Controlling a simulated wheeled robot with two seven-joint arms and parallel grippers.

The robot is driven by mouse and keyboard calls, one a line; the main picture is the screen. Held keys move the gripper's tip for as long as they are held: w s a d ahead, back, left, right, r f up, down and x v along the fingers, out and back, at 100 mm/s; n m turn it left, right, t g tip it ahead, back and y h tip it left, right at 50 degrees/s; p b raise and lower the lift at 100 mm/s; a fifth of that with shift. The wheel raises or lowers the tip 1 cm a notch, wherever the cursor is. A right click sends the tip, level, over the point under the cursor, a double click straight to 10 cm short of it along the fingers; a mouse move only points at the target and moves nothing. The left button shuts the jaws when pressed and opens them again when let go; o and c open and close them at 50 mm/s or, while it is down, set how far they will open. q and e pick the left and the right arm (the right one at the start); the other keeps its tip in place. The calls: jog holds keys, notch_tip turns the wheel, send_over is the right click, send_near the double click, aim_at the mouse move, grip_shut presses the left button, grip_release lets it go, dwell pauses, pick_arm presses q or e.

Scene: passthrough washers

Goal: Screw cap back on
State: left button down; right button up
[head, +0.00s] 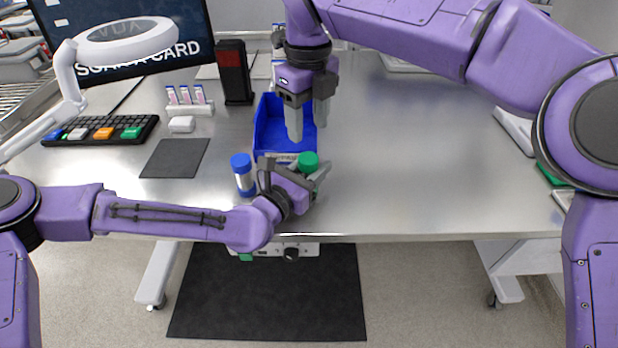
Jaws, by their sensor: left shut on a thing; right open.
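My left gripper (315,176) is near the table's front edge, shut on a tube whose body is mostly hidden by the gripper. A green cap (308,159) shows at the top of that tube; I cannot tell whether it is screwed tight. My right gripper (309,131) points down with its two grey fingers apart and empty. It hangs above and slightly behind the green cap, in front of the blue bin. A tube with a blue cap (241,160) stands upright to the left of my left gripper.
A blue bin (268,133) lies behind the grippers. A rack (190,108) with small tubes, a dark mat (175,158), a keyboard (100,128), a black and red device (234,72) and a monitor (185,20) are at left. The table's right half (430,160) is clear.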

aim_at(308, 158)
pick_arm(q)
jog(key=shift+f, duration=0.15)
pick_arm(e)
jog(key=shift+f, duration=0.1)
notch_tip(308, 158, down, 8)
dwell(0.5)
jog(key=shift+c, duration=0.3)
jog(key=c, duration=0.8)
jog(key=o, duration=1.1)
jog(key=shift+o, duration=0.2)
jog(key=shift+r, duration=2.3)
